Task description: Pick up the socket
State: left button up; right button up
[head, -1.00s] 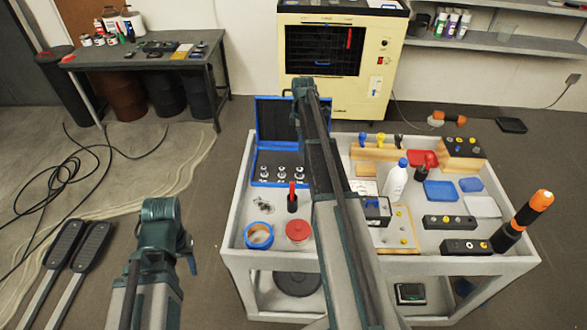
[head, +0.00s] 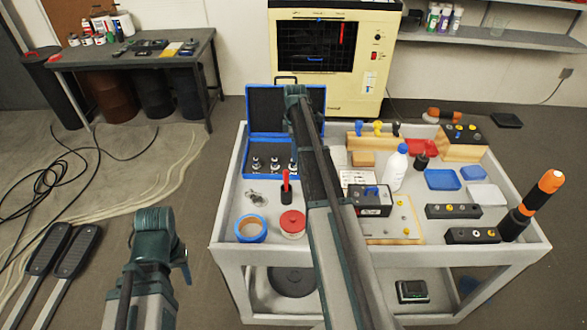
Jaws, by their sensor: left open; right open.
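Several small silver sockets (head: 274,163) stand in two rows in the lower tray of an open blue case (head: 254,172) at the cart's back left. Which socket is meant cannot be told. My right arm reaches up across the cart and covers the right part of the case and perhaps some sockets. Its top joint stands in front of the raised lid (head: 265,110). My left arm is at the lower left, over the floor and away from the cart. I make out no fingertips on either arm, and neither arm shows a held thing.
A red-handled tool (head: 286,188), a blue ring (head: 251,229) and a red-lidded jar (head: 292,223) stand in front of the case. A white bottle (head: 396,168) and a black box (head: 369,200) are right of my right arm. The cart (head: 228,205) has a raised rim.

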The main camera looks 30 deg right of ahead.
jog(key=shift+f, duration=0.1)
jog(key=f+b, duration=0.5)
jog(key=shift+a, duration=0.25)
grip_shut()
dwell(0.4)
